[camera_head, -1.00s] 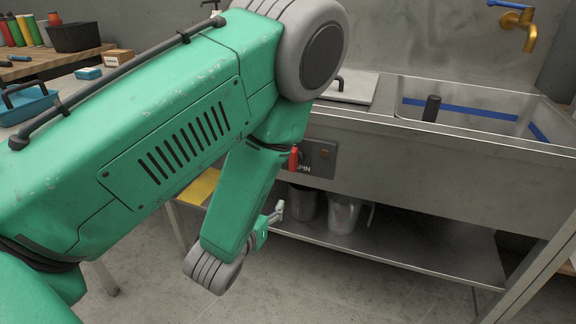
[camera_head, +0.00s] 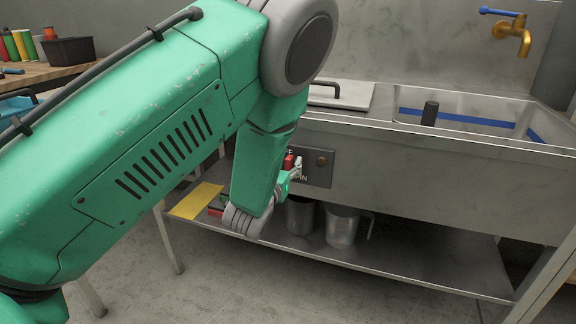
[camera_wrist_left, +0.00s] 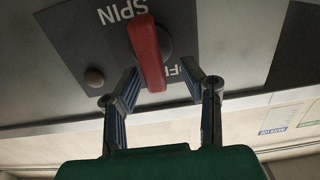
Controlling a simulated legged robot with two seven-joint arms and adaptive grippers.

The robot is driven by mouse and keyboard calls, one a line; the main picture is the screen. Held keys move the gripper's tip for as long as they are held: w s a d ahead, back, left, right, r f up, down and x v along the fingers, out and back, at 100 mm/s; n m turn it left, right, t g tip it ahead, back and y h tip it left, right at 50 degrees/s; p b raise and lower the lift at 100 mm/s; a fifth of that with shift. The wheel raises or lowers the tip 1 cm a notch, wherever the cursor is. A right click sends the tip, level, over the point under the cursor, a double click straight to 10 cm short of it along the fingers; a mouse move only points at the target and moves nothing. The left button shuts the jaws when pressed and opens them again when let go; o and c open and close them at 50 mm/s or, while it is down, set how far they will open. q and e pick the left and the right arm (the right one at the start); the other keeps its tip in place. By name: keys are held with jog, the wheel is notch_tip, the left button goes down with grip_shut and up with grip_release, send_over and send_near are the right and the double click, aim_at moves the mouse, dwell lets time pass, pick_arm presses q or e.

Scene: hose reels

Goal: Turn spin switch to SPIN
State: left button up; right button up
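The spin switch is a red lever (camera_wrist_left: 148,52) on a dark panel (camera_head: 319,165) on the sink unit's front. In the left wrist view the panel carries the labels SPIN and OFF, and the lever's free end points to the OFF side. In the head view the red lever (camera_head: 289,161) is partly hidden by my left arm and gripper. My left gripper (camera_wrist_left: 160,82) is open, its two fingers on either side of the lever's free end, with gaps visible. In the head view my left gripper (camera_head: 295,170) is at the panel. My right gripper is not in view.
A round knob (camera_wrist_left: 94,77) sits on the same panel. Above are the sink basin (camera_head: 465,108) and a brass tap (camera_head: 513,33). Open floor lies in front.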

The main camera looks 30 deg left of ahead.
pick_arm(q)
jog(key=shift+w+d+r, duration=0.2)
jog(key=shift+w+d, duration=0.1)
jog(key=shift+w, duration=0.15)
jog(key=shift+a, duration=0.1)
jog(key=shift+c, duration=0.4)
jog(key=shift+a, duration=0.2)
grip_shut()
jog(key=shift+f, duration=0.1)
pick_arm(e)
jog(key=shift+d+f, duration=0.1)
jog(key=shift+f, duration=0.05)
pick_arm(q)
jog(key=shift+d, duration=0.1)
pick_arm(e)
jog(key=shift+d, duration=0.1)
